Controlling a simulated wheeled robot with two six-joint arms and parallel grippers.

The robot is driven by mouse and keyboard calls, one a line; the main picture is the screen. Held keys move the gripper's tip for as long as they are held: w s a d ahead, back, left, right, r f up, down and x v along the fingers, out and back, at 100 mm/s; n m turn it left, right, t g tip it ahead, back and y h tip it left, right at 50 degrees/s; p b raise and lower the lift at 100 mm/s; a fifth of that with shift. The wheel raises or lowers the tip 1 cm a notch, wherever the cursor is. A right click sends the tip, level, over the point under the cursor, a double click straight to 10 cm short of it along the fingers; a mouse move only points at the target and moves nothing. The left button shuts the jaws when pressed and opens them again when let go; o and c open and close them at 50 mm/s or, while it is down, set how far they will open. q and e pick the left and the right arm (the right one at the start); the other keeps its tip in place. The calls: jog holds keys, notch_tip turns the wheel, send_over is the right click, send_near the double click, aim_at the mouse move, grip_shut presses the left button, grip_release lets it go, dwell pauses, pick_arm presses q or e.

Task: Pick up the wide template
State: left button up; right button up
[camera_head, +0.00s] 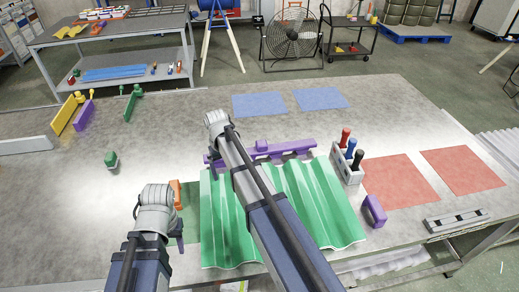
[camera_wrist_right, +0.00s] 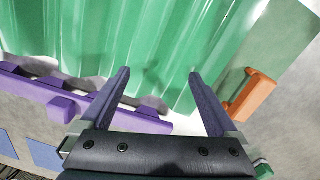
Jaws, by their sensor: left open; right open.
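A long purple bar with a raised block (camera_head: 262,150) lies along the far edge of the green corrugated sheet (camera_head: 318,205); I cannot tell for certain that it is the wide template. In the right wrist view the bar (camera_wrist_right: 75,100) lies left of and between my fingers, below the sheet (camera_wrist_right: 150,50). My right gripper (camera_wrist_right: 162,82) is open and empty above the sheet's edge; in the head view its arm hides it. My left gripper (camera_head: 163,225) is open, left of the sheet, partly hidden by its arm. An orange block (camera_head: 176,192) shows between the arms.
Upright yellow (camera_head: 64,116), purple (camera_head: 84,116) and green (camera_head: 131,104) pieces stand at the left. A small green item (camera_head: 111,160) is nearer. A rack of handled tools (camera_head: 347,168) and a purple block (camera_head: 374,211) stand right of the sheet. Red squares (camera_head: 463,169) lie flat beyond.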

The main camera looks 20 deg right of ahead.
jog(key=w+d+r+m, duration=0.1)
jog(key=w+d, duration=0.8)
jog(key=d, duration=0.1)
jog(key=r+m+p, duration=0.1)
jog(key=m+p, duration=0.1)
send_over(262, 142)
jog(key=shift+w+d+y, duration=0.15)
jog(key=shift+w+y, duration=0.1)
jog(key=shift+y, duration=0.05)
pick_arm(q)
jog(key=shift+f+b, duration=0.3)
jog(key=shift+b, duration=1.25)
pick_arm(e)
jog(key=shift+s+f, duration=0.1)
jog(key=shift+f, duration=1.25)
pick_arm(q)
notch_tip(262, 142, down, 5)
jog(key=b, duration=0.5)
jog(key=shift+f, duration=0.2)
pick_arm(e)
jog(key=f, duration=0.5)
jog(key=shift+s+a+f, duration=0.15)
jog(key=shift+s+a, duration=0.05)
jog(key=shift+a, duration=0.1)
pick_arm(q)
jog(key=shift+r, duration=0.1)
pick_arm(e)
jog(key=shift+c, duration=0.2)
grip_shut()
